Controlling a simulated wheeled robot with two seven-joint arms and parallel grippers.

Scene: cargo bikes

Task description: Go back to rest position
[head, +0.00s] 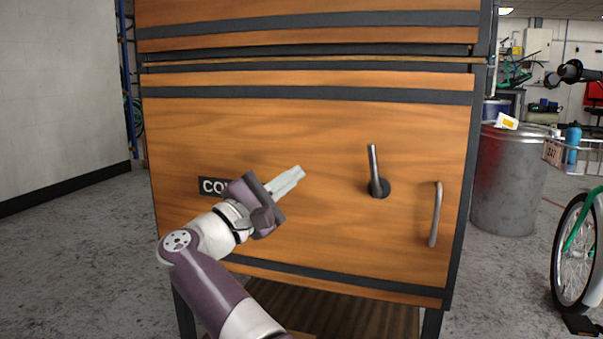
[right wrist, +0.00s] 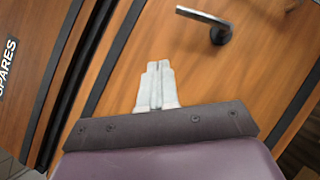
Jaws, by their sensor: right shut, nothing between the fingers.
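My right gripper (head: 287,181) is in front of the orange wooden cabinet front (head: 320,130), left of the metal lever handle (head: 374,170). Its pale fingers are together with nothing between them. In the right wrist view the shut fingers (right wrist: 157,84) point toward the wood, and the lever handle (right wrist: 208,22) is beyond them, apart from the tips. The lever stands nearly upright in the head view. My left gripper is not in view.
A vertical pull handle (head: 435,214) is on the right of the front. A dark label (head: 212,186) is partly hidden by my gripper. A metal bin (head: 507,180) and a bicycle wheel (head: 574,255) stand to the right. Bare floor (head: 75,260) lies to the left.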

